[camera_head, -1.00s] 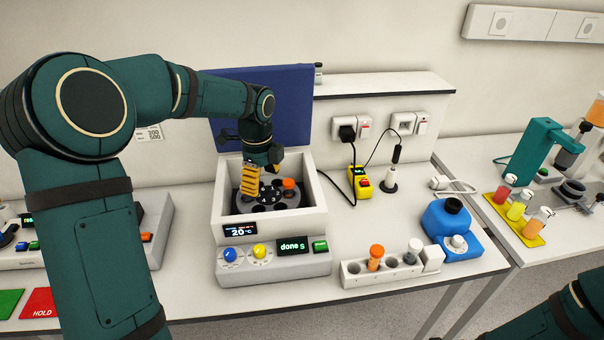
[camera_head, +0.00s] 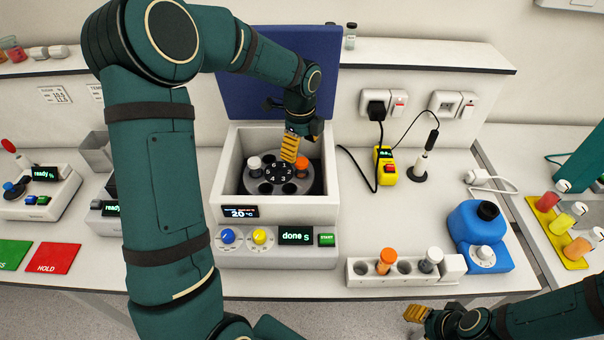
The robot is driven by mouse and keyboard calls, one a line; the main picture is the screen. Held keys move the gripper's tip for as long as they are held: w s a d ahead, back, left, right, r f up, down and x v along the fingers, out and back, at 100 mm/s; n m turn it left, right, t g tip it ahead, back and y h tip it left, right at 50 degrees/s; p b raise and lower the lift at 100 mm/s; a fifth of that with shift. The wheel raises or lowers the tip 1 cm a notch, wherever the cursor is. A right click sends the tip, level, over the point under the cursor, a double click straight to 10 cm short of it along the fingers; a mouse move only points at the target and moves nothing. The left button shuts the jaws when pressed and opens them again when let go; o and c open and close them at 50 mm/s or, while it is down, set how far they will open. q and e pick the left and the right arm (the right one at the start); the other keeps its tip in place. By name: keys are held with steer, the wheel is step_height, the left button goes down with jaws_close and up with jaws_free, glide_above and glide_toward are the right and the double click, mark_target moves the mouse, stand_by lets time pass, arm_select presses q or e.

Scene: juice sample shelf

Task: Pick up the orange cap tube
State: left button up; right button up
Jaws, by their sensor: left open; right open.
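An orange cap tube (camera_head: 302,163) sits in the round dark rotor (camera_head: 277,189) of the open centrifuge (camera_head: 230,160), at the right of the rotor. A white cap tube (camera_head: 254,164) sits at the rotor's left. My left gripper (camera_head: 289,149) is open, fingers pointing down, just left of and above the orange cap; I cannot tell if they touch. My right gripper (camera_head: 417,313) is open and empty near the bench's front edge.
The centrifuge's blue lid (camera_head: 235,95) stands up behind the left gripper. Its front panel display (camera_head: 296,235) reads "done". A blue device (camera_head: 477,228) stands right of the rack. A yellow switch box (camera_head: 386,166) and cables lie behind.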

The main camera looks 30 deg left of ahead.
mark_target(302, 161)
arm_select(q)
steer(key=shift+s+d+f, duration=0.1)
steer(key=shift+d+f, duration=0.05)
steer(key=shift+f, duration=1.45)
steer(key=shift+d+f, duration=0.1)
steer(key=shift+f, duration=1.5)
jaws_close()
